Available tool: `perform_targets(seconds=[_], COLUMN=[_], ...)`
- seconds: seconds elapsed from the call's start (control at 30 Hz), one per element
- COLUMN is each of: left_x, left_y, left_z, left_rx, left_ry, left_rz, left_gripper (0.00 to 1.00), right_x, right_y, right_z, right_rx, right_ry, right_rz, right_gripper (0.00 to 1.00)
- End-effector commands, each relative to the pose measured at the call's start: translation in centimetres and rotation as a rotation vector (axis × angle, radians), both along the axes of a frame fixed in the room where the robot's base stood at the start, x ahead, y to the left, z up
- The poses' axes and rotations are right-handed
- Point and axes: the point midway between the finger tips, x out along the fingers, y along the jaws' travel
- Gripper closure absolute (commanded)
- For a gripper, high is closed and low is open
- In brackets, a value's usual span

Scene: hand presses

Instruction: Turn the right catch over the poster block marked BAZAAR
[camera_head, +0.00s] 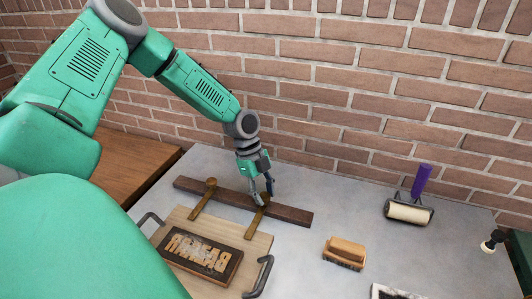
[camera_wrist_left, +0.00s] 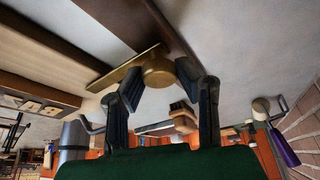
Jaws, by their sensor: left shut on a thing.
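The poster block marked BAZAAR (camera_head: 238,266) lies on a pale wooden board (camera_head: 262,245), its raised letters mirrored. A dark wooden bar (camera_head: 293,214) runs behind it, bearing two brass catches. The right catch (camera_head: 254,223) points toward the front of the board, its tip close to the block's back right corner; whether it overlaps the block I cannot tell. The left catch (camera_head: 202,202) slants toward the front left. My left gripper (camera_head: 267,194) is shut on the right catch's round knob, which shows between the fingers in the left wrist view (camera_wrist_left: 158,70). My right gripper is out of view.
The board has dark metal handles, one at its right side (camera_head: 262,278). A brush (camera_head: 345,252) and a roller with a purple handle (camera_head: 409,211) stand to the right on the grey tabletop. A brick wall (camera_head: 330,80) rises close behind.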

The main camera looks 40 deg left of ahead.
Motion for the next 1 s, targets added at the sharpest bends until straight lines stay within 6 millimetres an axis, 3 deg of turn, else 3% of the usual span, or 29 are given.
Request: perform_targets(seconds=[0.23, 0.27, 0.3, 0.67, 0.77, 1.0], left_x=[0.3, 0.3, 0.3, 0.2, 0.3, 0.3], left_y=[0.2, 0.2, 0.2, 0.1, 0.4, 2.3], left_z=[0.1, 0.1, 0.1, 0.4, 1.3, 5.6], left_rx=[0.004, 0.004, 0.004, 0.003, 0.003, 0.001], left_ry=[-0.009, -0.009, -0.009, -0.005, -0.008, -0.012], left_rz=[0.001, 0.001, 0.001, 0.001, 0.001, 0.002], left_gripper=[1.0, 0.61, 0.51, 0.51, 0.51, 0.51], right_x=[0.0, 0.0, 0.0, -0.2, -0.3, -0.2], right_y=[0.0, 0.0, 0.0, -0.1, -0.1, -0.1], right_z=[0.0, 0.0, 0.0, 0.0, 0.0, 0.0], right_rx=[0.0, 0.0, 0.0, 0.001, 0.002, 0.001], right_ry=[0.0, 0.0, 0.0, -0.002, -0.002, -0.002], right_rz=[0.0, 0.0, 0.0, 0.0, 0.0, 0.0], right_gripper=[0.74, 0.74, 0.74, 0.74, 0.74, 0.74])
